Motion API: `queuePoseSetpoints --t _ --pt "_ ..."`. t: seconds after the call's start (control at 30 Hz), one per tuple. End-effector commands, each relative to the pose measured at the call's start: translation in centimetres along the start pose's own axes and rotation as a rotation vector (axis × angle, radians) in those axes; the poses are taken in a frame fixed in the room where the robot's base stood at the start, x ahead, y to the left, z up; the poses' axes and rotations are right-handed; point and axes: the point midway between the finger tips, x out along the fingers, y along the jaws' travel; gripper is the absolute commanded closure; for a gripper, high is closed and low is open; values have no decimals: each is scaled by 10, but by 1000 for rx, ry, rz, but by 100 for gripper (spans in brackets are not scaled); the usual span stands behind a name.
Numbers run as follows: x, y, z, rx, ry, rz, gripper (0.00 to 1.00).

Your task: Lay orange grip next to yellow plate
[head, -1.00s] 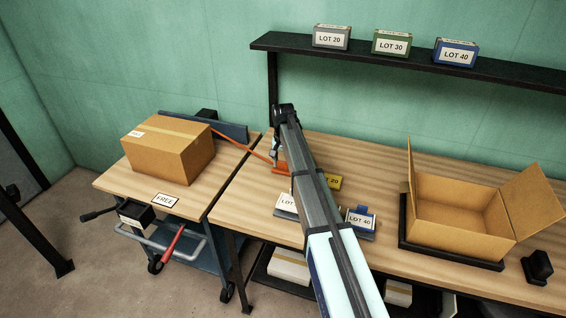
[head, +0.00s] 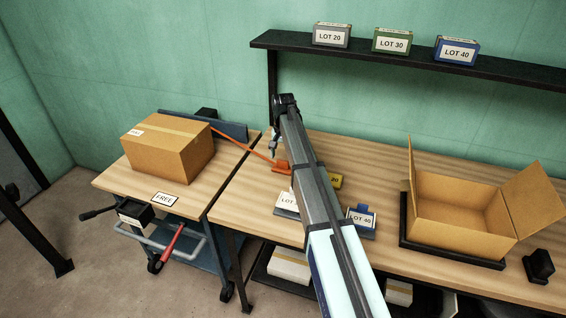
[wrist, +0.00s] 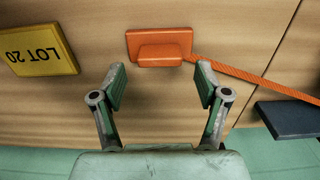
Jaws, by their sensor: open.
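The orange grip (wrist: 160,47) lies flat on the wooden bench, its raised handle facing up. An orange strap runs from it to the right in the wrist view. It also shows in the head view (head: 282,168), just left of my arm. The yellow plate (wrist: 40,50), marked LOT 20, lies on the bench to the left of the grip in the wrist view, with a gap of bare wood between them. In the head view the yellow plate (head: 337,181) is partly hidden by my arm. My gripper (wrist: 161,84) is open and empty, apart from the orange grip.
A white-labelled plate (head: 288,202) and a blue LOT 40 plate (head: 361,219) lie at the bench front. An open carton (head: 455,222) stands right. A closed carton (head: 167,150) sits on the left cart, where the orange strap (head: 240,146) leads. LOT boxes stand on the shelf (head: 400,63).

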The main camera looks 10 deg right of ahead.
Motion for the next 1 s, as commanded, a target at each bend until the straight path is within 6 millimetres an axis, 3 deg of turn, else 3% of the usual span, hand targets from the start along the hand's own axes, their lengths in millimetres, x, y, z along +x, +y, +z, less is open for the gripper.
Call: queuePoseSetpoints --t 0.2,0.43,0.63,1.0 --pt "-43 -1 -2 0 2 -1 26" --pt "-77 0 -1 0 0 0 26" --pt "-89 0 0 0 0 0 26" --pt "-88 -4 1 -4 3 -2 26"
